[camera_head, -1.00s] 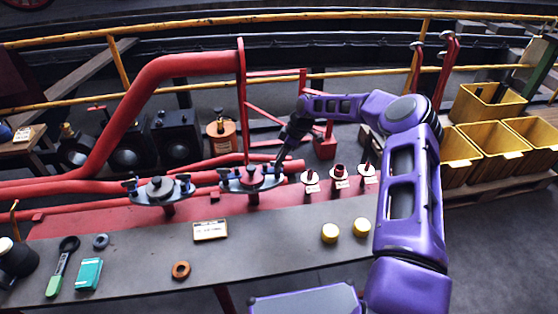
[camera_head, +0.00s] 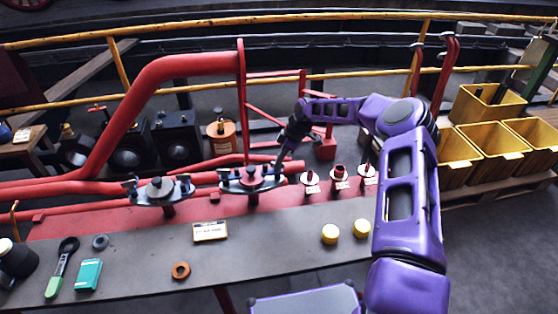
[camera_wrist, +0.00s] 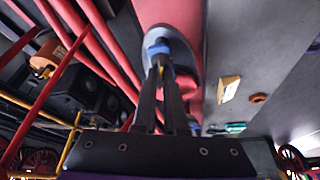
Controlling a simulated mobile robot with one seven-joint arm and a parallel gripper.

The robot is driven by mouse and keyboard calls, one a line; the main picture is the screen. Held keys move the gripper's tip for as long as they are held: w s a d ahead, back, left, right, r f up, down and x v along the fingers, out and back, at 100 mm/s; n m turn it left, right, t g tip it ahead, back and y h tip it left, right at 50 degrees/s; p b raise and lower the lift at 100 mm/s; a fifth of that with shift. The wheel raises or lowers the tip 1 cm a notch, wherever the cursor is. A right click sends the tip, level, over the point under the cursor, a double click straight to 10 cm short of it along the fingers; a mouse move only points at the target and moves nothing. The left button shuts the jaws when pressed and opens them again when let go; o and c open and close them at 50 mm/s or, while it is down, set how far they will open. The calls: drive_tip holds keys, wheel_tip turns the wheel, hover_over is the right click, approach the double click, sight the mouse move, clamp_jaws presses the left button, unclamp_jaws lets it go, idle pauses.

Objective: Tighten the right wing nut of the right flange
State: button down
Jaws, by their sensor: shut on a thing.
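The right flange (camera_head: 253,179) is a grey oval plate on a short post, with a red centre, near the middle of the red bench top. The left flange (camera_head: 160,190) of the same kind stands to its left. My gripper (camera_head: 281,155) is at the right end of the right flange. In the wrist view, my gripper's two dark fingers (camera_wrist: 161,68) are shut on the blue wing nut (camera_wrist: 157,48) at the end of the grey flange plate (camera_wrist: 172,35). In the head view my gripper hides most of that wing nut.
Several red and dark fittings on white discs (camera_head: 340,175) stand right of the flange. Two yellow caps (camera_head: 330,233), a label plate (camera_head: 210,231), an orange ring (camera_head: 181,270), a green-handled tool (camera_head: 58,275) and a teal box (camera_head: 89,274) lie on the grey bench (camera_head: 260,245). A large red pipe (camera_head: 150,85) rises behind.

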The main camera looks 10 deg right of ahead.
drive_tip(key=shift+m, duration=0.3)
drive_tip(key=m+t+h+b, duration=0.1)
drive_tip(key=m, duration=0.2)
drive_tip(key=shift+s+m, duration=0.1)
drive_tip(key=shift+m, duration=0.3)
drive_tip(key=m+b, duration=0.1)
drive_tip(key=m+t+h+b, duration=0.1)
drive_tip(key=m, duration=0.1)
drive_tip(key=shift+a+m, duration=0.2)
drive_tip(key=shift+m, duration=0.1)
drive_tip(key=m+h+b, duration=0.1)
drive_tip(key=m, duration=0.2)
drive_tip(key=shift+s+a+t, duration=0.1)
drive_tip(key=shift+t, duration=0.3)
drive_tip(key=shift+m+h, duration=0.6)
drive_tip(key=shift+m, duration=0.8)
drive_tip(key=c, duration=1)
unclamp_jaws()
drive_tip(key=shift+o, duration=0.2)
